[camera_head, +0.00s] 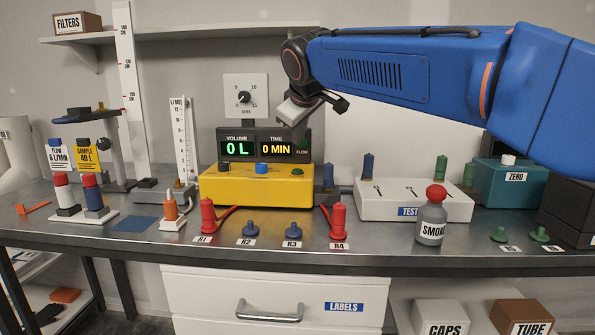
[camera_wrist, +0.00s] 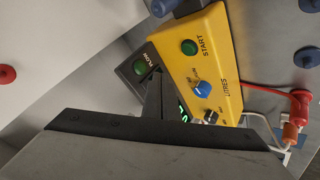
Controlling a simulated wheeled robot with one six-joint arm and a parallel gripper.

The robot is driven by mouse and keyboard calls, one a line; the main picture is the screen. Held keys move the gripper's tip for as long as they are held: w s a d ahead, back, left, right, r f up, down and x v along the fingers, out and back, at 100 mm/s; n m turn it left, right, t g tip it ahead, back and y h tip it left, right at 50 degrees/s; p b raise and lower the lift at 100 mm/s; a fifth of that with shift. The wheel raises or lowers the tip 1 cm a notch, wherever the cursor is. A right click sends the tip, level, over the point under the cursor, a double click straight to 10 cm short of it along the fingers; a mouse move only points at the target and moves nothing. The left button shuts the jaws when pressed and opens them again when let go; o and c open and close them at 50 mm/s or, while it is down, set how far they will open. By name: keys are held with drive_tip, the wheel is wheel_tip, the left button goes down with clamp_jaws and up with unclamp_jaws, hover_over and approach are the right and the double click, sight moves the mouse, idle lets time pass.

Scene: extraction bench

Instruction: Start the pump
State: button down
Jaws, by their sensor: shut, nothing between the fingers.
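The yellow pump (camera_head: 255,190) stands on the bench, with a dark display panel (camera_head: 235,135) behind its top reading 0 L and 0 MIN. In the wrist view, the pump's yellow top (camera_wrist: 217,60) carries a green START button (camera_wrist: 189,47), a blue knob (camera_wrist: 203,89) and a small black knob (camera_wrist: 210,117). A green FLOW lamp (camera_wrist: 139,67) sits on the dark panel. My gripper (camera_head: 303,118) is shut and empty, above the pump in front of the panel's upper right. In the wrist view, its fingertips (camera_wrist: 155,78) show near the FLOW lamp, apart from the START button in the picture.
Red and blue plugs with labels R1 to R4 stand along the bench front (camera_head: 270,249). A white TEST box (camera_head: 400,200) and a SMOKE bottle (camera_head: 431,222) are to the right. Sample and flow bottles (camera_head: 92,190) and an orange-topped fitting (camera_head: 171,213) are at left.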

sight(298, 171)
drive_tip(key=shift+f, duration=2.7)
drive_tip(key=shift+f, duration=0.8)
idle(0.7)
drive_tip(key=shift+r, duration=0.85)
drive_tip(key=shift+r, duration=0.1)
drive_tip(key=shift+r, duration=2.4)
